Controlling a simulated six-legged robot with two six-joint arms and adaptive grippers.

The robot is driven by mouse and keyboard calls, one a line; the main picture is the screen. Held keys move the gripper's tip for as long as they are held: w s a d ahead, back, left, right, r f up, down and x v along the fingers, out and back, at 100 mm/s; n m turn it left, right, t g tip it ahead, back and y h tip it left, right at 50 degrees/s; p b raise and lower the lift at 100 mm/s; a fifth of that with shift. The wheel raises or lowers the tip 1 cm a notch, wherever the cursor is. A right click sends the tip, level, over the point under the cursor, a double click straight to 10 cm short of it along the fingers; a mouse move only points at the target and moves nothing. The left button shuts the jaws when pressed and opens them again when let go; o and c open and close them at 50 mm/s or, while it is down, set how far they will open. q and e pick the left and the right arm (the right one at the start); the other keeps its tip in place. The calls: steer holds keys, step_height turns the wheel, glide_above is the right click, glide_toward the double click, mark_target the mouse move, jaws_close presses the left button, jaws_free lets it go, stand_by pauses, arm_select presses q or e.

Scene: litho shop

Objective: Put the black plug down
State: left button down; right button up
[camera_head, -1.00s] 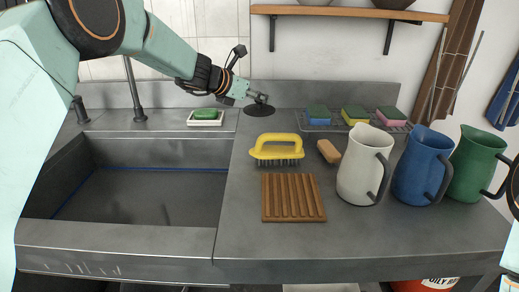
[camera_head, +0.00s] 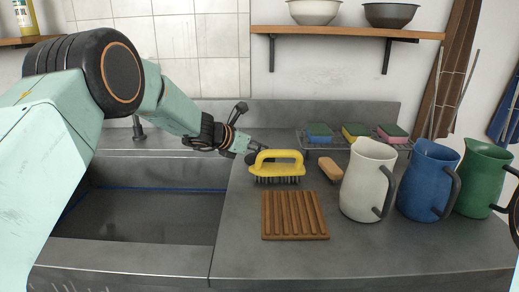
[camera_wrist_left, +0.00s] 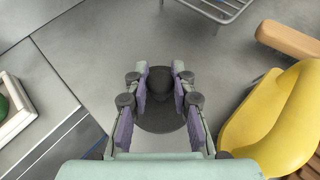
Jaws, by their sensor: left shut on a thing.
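My left gripper (camera_head: 253,150) reaches in from the left over the counter, just left of the yellow-handled brush (camera_head: 277,163). It is shut on the black plug, a round dark disc (camera_wrist_left: 160,122) with a knob, seen between the fingers (camera_wrist_left: 169,88) in the left wrist view. In the head view the plug is mostly hidden by the gripper and brush. Whether the plug touches the counter I cannot tell. My right gripper is not in view.
The sink (camera_head: 150,215) lies left, under my arm. Right of the brush are a wood-backed brush (camera_head: 330,168), a rack with sponges (camera_head: 318,130) and white (camera_head: 367,180), blue (camera_head: 425,180) and green (camera_head: 478,180) jugs. A wooden ridged board (camera_head: 293,215) lies in front. A white dish (camera_wrist_left: 18,115) shows left.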

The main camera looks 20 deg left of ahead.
arm_select(q)
steer(key=c, duration=1.1)
jaws_free()
steer(key=shift+f, duration=0.1)
steer(key=shift+r, duration=0.35)
steer(key=p+v, duration=0.1)
steer(key=v, duration=1)
steer(key=shift+a+f, duration=0.1)
steer(key=shift+s+a, duration=0.15)
steer(key=shift+s, duration=0.3)
